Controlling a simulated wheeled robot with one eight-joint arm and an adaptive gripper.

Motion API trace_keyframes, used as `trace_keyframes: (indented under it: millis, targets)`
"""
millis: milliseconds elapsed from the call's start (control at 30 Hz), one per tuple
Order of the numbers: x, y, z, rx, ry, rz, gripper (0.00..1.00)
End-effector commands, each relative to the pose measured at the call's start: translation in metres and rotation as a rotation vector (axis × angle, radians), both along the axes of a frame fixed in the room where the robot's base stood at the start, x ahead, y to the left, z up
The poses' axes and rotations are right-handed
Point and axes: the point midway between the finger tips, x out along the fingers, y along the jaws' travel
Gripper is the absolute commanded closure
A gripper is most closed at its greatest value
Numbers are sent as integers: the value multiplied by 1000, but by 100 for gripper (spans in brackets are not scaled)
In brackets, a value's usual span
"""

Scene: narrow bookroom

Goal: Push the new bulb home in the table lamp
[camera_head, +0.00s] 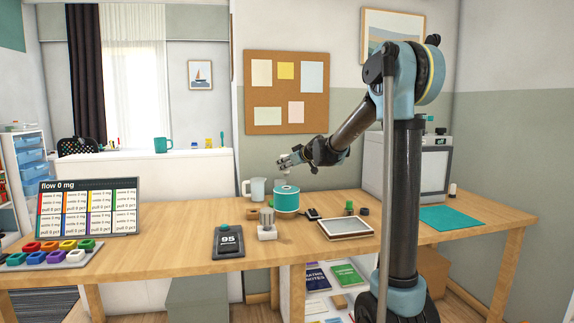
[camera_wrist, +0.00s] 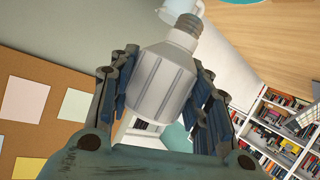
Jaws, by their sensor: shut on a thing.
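My gripper (camera_head: 288,160) is above the table in the head view, its fingers pointing left. In the wrist view my gripper (camera_wrist: 164,85) is shut on the pale grey bulb (camera_wrist: 160,80), one finger on each side of its body. The bulb's ridged metal screw end (camera_wrist: 183,28) sticks out past the fingers and is free. A teal drum-shaped thing (camera_head: 286,200), which looks like the table lamp, stands on the table below my gripper. Its inside is hidden, and I cannot tell the exact gap to the bulb.
A small grey-topped device (camera_head: 267,226), a dark scale (camera_head: 228,241) and a framed tray (camera_head: 346,228) lie nearer the front. A white appliance (camera_head: 433,172) stands at right. The left-middle tabletop (camera_head: 165,240) is clear.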

Motion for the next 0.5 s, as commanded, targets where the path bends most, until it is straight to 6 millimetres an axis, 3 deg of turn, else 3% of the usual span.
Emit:
trace_keyframes:
  millis: [500]
  targets:
    - [0,0,-13,0,0,0,79]
